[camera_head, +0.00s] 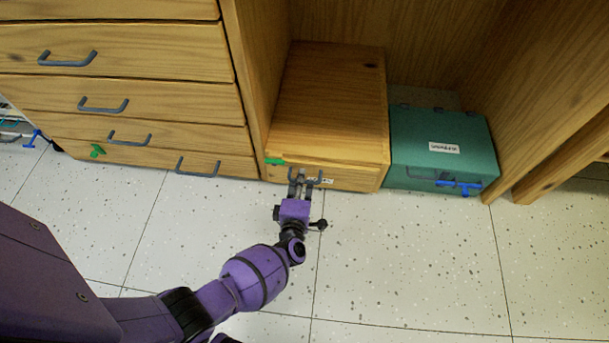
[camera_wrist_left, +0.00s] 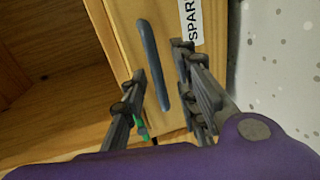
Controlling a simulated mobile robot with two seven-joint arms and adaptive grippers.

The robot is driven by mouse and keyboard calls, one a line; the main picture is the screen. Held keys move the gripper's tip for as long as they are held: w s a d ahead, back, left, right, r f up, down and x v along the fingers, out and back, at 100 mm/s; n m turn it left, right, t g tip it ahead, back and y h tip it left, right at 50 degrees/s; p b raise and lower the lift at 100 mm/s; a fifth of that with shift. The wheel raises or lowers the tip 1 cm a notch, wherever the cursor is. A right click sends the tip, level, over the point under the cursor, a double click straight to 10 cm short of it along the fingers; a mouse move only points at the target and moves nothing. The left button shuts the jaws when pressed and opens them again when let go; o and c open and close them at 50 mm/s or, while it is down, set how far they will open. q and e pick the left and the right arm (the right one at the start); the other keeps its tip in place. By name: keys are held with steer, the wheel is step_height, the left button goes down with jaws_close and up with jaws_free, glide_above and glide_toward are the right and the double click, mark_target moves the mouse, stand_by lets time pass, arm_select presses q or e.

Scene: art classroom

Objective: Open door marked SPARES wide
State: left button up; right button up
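The door marked SPARES (camera_head: 352,178) is the light wooden front of a low wooden cabinet on the floor, and it looks shut. In the left wrist view, part of its label SPARES (camera_wrist_left: 191,22) and its upright-looking dark grey handle (camera_wrist_left: 152,60) show. My left gripper (camera_head: 301,178) is at the handle in the head view, partly covering it and the label. In the left wrist view the left gripper (camera_wrist_left: 160,66) is open, with one finger on each side of the handle. Whether either finger touches it I cannot tell. My right gripper is not in view.
A teal box (camera_head: 445,150) with a label and a blue latch stands close at the right. A drawer unit (camera_head: 130,135) with grey handles stands at the left. A wooden side panel (camera_head: 545,70) rises farther right. The speckled floor (camera_head: 420,260) in front is clear.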

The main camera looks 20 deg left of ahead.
arm_select(q)
steer(key=shift+w, duration=0.25)
steer(key=shift+s, duration=0.1)
jaws_close()
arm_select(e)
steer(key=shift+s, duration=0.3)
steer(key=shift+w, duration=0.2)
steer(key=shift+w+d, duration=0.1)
